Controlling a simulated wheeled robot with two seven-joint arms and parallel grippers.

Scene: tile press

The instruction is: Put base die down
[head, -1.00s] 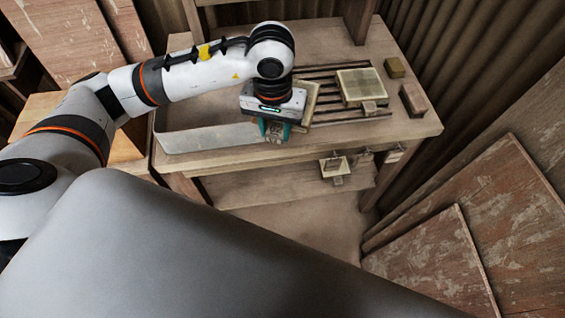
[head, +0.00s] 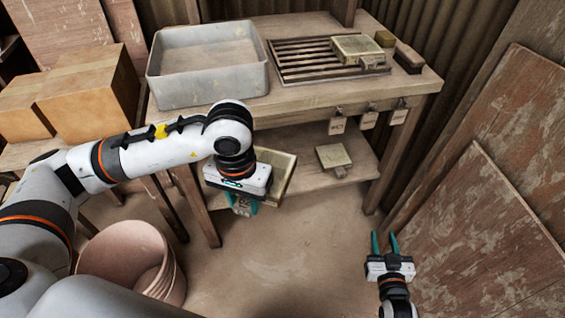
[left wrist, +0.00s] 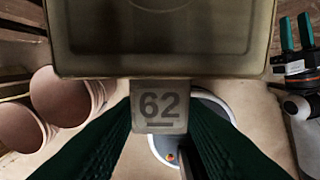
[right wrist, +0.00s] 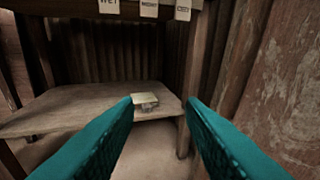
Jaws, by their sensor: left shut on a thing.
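My left gripper (head: 243,208) is shut on the handle tab of a shallow, tray-like die (head: 284,178). The gripper holds it in the air in front of the bench, lower than the bench top. In the left wrist view the die (left wrist: 160,67) shows a raised rim, and its tab between the green fingers reads "62". Another die (head: 357,47) lies on the slatted rack, and a smaller-looking one (head: 333,156) lies on the lower shelf; it also shows in the right wrist view (right wrist: 145,100). My right gripper (head: 385,240) is open and empty, in front of the bench's right side.
The bench (head: 300,98) carries a grey tub (head: 210,92), the slatted rack (head: 290,70), a small block (head: 385,39) and a brush-like block (head: 409,57). Tags (head: 337,125) hang from its front edge. The lower shelf (head: 312,181) has bare room. Pink buckets (head: 125,262) stand at lower left.

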